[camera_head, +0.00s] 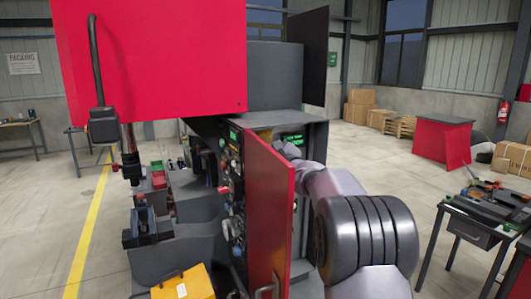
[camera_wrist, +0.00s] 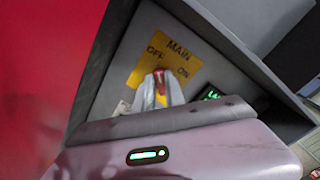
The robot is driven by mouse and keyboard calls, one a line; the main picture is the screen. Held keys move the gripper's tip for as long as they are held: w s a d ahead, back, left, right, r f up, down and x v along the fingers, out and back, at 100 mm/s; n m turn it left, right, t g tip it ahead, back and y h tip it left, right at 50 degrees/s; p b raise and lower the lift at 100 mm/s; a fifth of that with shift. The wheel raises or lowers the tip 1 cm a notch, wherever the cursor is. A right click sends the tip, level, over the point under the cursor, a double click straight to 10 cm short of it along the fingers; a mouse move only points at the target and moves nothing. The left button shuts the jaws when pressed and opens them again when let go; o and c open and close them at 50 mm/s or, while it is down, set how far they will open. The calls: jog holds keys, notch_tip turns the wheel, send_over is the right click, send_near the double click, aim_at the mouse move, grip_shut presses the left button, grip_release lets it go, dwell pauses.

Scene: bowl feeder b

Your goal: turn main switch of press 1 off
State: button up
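The main switch's red handle (camera_wrist: 159,77) shows in the wrist view in front of a yellow plate (camera_wrist: 184,66) marked MAIN, OFF and ON. The handle's tip lies between the words OFF and ON, and its exact angle is hard to read. My gripper (camera_wrist: 160,90) is at the switch, with a grey finger on each side of the handle. Whether the fingers press on it cannot be told.
The open red door stands close left of my arm; its inside fills the left of the wrist view (camera_wrist: 45,70). A green-lit display (camera_wrist: 212,94) sits right of the switch. A tool table (camera_head: 480,215) stands to the right, with open floor between.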

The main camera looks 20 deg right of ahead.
jog(key=o, duration=0.3)
jog(key=shift+s, duration=0.1)
jog(key=s+b, duration=0.2)
jog(key=s, duration=1.5)
jog(key=shift+s+d, duration=0.15)
jog(key=shift+d, duration=0.15)
